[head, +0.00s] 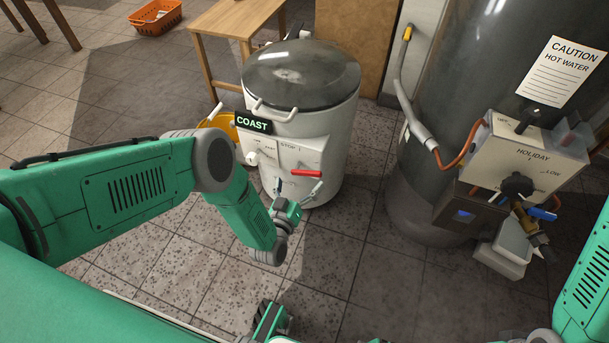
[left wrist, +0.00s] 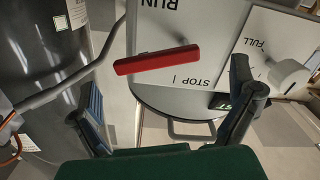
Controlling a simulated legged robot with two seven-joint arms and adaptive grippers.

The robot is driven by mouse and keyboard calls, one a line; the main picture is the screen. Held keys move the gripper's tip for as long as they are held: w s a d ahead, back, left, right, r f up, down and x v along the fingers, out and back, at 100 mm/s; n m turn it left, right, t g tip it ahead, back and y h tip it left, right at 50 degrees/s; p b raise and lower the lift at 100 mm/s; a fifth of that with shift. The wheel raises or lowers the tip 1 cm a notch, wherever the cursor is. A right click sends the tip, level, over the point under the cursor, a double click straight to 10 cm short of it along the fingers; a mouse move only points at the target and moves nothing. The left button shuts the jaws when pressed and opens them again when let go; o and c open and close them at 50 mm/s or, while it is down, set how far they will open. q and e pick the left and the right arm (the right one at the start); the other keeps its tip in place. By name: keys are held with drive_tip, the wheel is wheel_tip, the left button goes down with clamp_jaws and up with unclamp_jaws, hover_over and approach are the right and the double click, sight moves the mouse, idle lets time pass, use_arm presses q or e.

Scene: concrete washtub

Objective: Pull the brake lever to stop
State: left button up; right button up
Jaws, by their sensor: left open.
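The red brake lever (head: 305,173) sits on the front panel of the white washtub (head: 335,125), beside the word STOP. It lies nearly level in the head view. In the left wrist view the red lever (left wrist: 157,59) is whole and unobstructed, near the printed words RUN and STOP. My left gripper (head: 298,192) is just below the lever in the head view. Its open fingers (left wrist: 165,108) show at both sides of the wrist view, with nothing between them and the lever beyond their tips. A black sign (head: 254,123) on the tub reads COAST. My right gripper is not clearly seen.
A grey water heater (head: 450,75) with a caution label stands to the right, with a control box (head: 530,155) and pipes. A wooden table (head: 232,18) stands behind the tub. An orange basket (head: 155,17) is at the back left. Tiled floor is clear in front.

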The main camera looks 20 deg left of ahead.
sight(305, 174)
use_arm(q)
drive_tip(key=w, duration=0.2)
drive_tip(key=w+b, duration=0.1)
drive_tip(key=w, duration=0.1)
drive_tip(key=shift+d, duration=0.35)
drive_tip(key=shift+r, duration=0.1)
drive_tip(key=shift+a, duration=0.1)
drive_tip(key=shift+c, duration=1.3)
drive_tip(key=c, duration=1.3)
